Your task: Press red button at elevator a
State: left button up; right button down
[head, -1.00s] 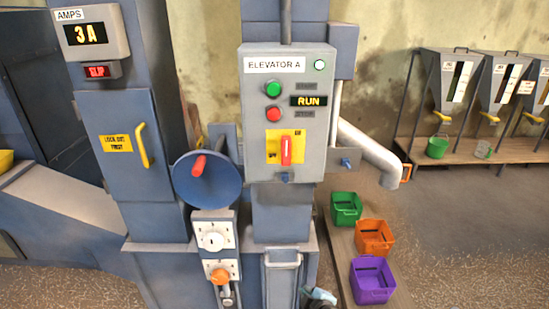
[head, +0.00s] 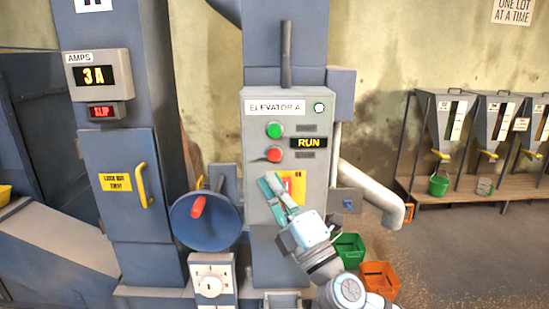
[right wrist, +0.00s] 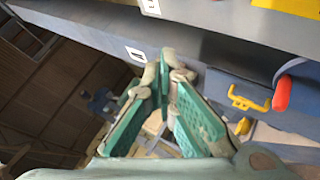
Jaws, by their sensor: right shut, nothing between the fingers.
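The red button (head: 274,154) is on the grey control box labelled ELEVATOR A (head: 258,172), below a green button (head: 274,130). The display (head: 309,142) beside them reads RUN. My right gripper (head: 269,181) is in front of the box, its fingertips a little below the red button in the head view. I cannot tell whether they touch the panel. In the right wrist view the teal fingers (right wrist: 165,75) are shut and empty. The gripper partly covers the yellow plate (head: 298,186) and hides most of its red switch. My left gripper is not in view.
A blue wheel (head: 207,222) with a red handle stands left of the box. The locker door with a yellow handle (head: 143,186) is further left. A grey pipe (head: 372,190) slopes down at the right, above green and orange bins (head: 379,279).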

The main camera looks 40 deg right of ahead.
aim_at(274, 155)
jog(key=shift+w+d, duration=0.1)
jog(key=w+d, duration=0.1)
jog(key=w, duration=0.1)
jog(key=w+d+b, duration=0.1)
jog(key=w+d, duration=0.1)
jog(key=w+d+b, duration=0.1)
jog(key=w+d, duration=0.1)
jog(key=w, duration=0.1)
jog(key=shift+d+f, duration=0.1)
jog(key=shift+d, duration=0.05)
dwell(0.3)
dwell(1.3)
jog(key=shift+w+d, duration=0.2)
jog(key=shift+w, duration=0.1)
jog(key=shift+w+d+b, duration=0.3)
jog(key=shift+w, duration=0.05)
dwell(0.8)
dwell(0.3)
jog(key=shift+s+a, duration=0.5)
jog(key=shift+s, duration=0.2)
